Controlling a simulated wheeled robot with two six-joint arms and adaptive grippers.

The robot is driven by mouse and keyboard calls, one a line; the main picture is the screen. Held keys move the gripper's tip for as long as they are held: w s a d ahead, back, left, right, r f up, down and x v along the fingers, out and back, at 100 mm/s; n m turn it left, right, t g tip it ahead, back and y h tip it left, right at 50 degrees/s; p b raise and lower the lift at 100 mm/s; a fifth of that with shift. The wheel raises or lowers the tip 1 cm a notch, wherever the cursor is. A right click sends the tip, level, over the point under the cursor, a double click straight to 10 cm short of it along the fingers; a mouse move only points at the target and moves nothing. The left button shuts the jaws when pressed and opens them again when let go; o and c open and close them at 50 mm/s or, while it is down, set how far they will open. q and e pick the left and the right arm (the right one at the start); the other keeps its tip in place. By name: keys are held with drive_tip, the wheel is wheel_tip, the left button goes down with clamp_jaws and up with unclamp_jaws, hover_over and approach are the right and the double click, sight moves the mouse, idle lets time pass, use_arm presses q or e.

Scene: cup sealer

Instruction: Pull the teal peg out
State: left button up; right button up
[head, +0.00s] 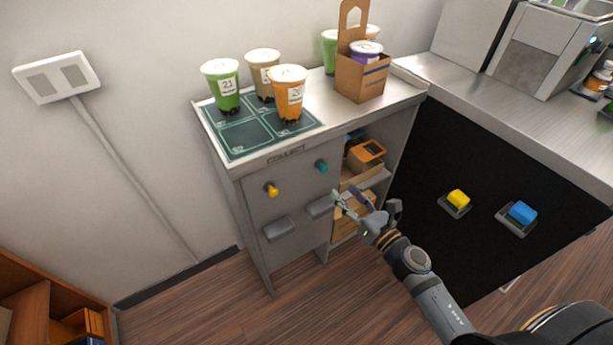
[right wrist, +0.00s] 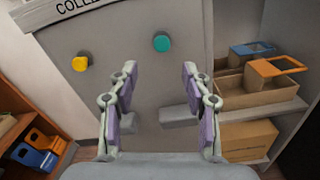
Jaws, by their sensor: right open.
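The teal peg (head: 321,166) sticks out of the grey front panel of the cabinet, under the COLLECT label and right of a yellow peg (head: 271,190). In the right wrist view the teal peg (right wrist: 161,42) is ahead of and between the open fingers, above the fingertips in the picture. The yellow peg (right wrist: 81,63) is to the left there. My right gripper (head: 350,197) is open and empty, below and right of the teal peg in the head view, and apart from it. It also shows in the right wrist view (right wrist: 158,75). My left gripper is not in view.
Grey handles (head: 279,229) jut from the panel below the pegs. Cups (head: 289,92) stand on the cabinet top beside a cardboard carrier (head: 361,80). Open shelves (right wrist: 262,110) with boxes lie to the right. Yellow (head: 457,199) and blue (head: 522,213) buttons are on the black counter front.

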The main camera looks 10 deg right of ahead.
sight(325, 170)
drive_tip(key=p+x, duration=0.3)
drive_tip(key=x, duration=0.6)
drive_tip(key=shift+d+p, duration=0.15)
drive_tip(key=shift+p, duration=0.2)
drive_tip(key=shift+w+a, duration=0.25)
drive_tip(key=shift+w, duration=0.4)
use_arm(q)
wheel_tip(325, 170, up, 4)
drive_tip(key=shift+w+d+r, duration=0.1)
use_arm(e)
clamp_jaws()
